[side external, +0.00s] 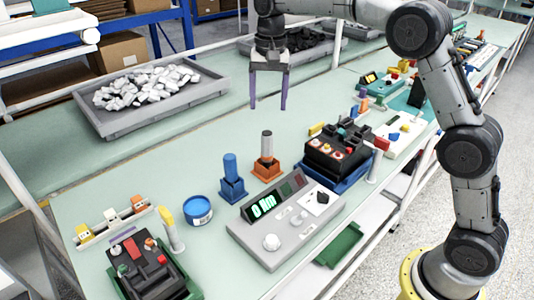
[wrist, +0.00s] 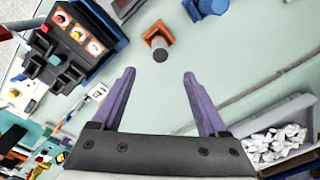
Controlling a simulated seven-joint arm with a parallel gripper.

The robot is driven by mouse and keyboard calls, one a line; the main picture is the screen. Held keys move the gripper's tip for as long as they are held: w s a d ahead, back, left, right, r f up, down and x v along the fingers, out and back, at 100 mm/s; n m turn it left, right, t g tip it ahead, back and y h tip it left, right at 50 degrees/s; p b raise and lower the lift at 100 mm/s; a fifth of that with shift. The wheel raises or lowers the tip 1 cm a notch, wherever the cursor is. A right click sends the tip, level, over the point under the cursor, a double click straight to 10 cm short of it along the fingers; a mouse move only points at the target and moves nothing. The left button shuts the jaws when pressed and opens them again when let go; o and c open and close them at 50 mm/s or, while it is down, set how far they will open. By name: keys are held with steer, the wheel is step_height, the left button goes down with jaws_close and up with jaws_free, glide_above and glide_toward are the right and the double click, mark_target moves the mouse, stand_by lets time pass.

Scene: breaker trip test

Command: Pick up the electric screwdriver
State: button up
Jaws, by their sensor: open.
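My gripper (side external: 268,107) is open and empty, pointing down above the bench. Its two purple fingers also show in the wrist view (wrist: 159,73). A dark grey-topped cylindrical tool (side external: 266,145) stands upright in an orange holder (side external: 267,171), below and in front of my gripper. In the wrist view this tool (wrist: 160,54) lies just beyond the fingertips, between their lines, and apart from them. A blue tool (side external: 230,166) stands upright in a blue holder (side external: 232,190) to its left. I cannot tell for sure which of the two is the electric screwdriver.
A grey meter box (side external: 286,236) with a green display stands in front of the holders. A black breaker unit (side external: 337,150) sits to the right. A blue tub (side external: 198,211) is at left. A grey tray (side external: 117,129) of white pieces lies behind.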

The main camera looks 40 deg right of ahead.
mark_target(267, 150)
step_height(267, 150, down, 16)
steer(key=shift+w+r, duration=0.1)
steer(key=shift+w, duration=0.05)
jaws_close()
stand_by(0.8)
